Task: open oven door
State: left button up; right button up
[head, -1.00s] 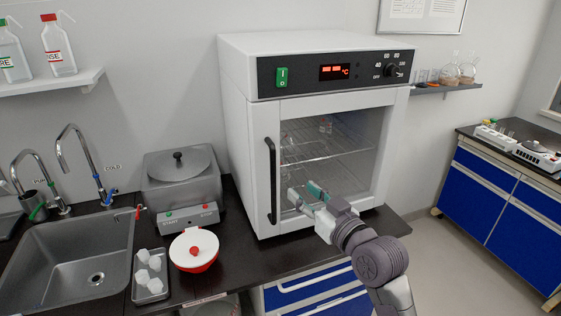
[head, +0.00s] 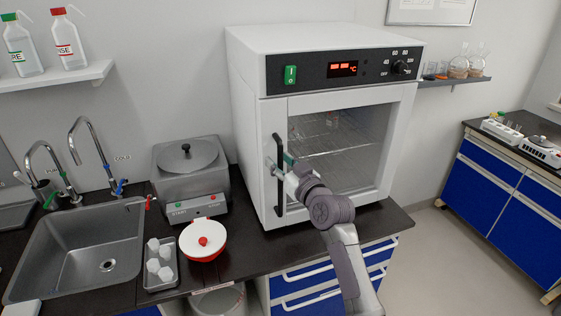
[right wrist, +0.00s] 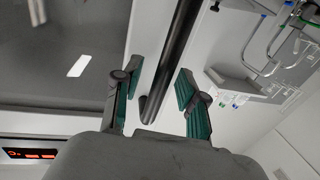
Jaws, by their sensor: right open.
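The white oven (head: 330,120) stands on the dark counter. Its door, with a glass window (head: 345,150), is shut, and wire racks show inside. A black vertical handle (head: 278,190) runs along the left side of the door. My right gripper (head: 281,163) is at the upper half of the handle. In the right wrist view, the handle (right wrist: 172,60) lies between the two open green-padded fingers of my right gripper (right wrist: 155,90), with space on both sides. My left gripper is out of view.
The front counter strip before the oven is narrow. Blue drawers (head: 335,290) are below.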

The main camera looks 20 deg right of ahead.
grip_shut()
jog(key=shift+s, duration=0.1)
